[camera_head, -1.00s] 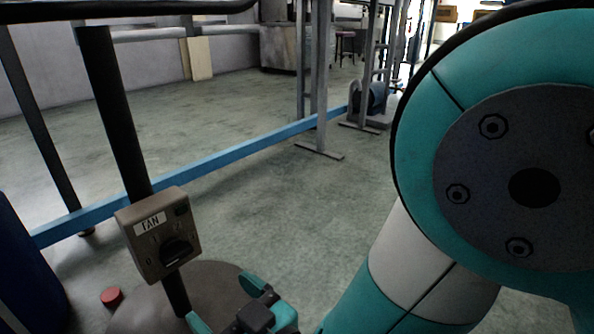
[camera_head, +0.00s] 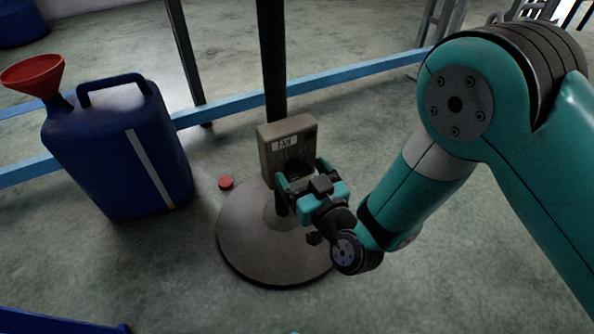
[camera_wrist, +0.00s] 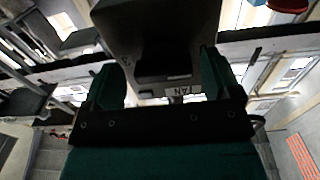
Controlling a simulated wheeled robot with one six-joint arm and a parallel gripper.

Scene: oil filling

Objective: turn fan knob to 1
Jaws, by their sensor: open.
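The fan control box (camera_head: 268,152), a beige box with a FAN label, is fixed to a black post above a round base. Its dark knob (camera_head: 296,168) is mostly hidden behind my gripper in the head view, so its setting cannot be read. My gripper (camera_head: 302,173) is at the lower front of the box with its fingers apart. In the wrist view the box (camera_wrist: 150,25) appears upside down, with the dark knob (camera_wrist: 165,71) between the open fingers of my gripper (camera_wrist: 160,80). Whether either finger touches the knob cannot be told.
A blue canister (camera_head: 110,150) with a red funnel (camera_head: 33,75) stands to the left. A small red cap (camera_head: 226,183) lies on the floor beside the round grey base (camera_head: 250,245). A blue floor rail (camera_head: 350,84) runs behind the post (camera_head: 271,60).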

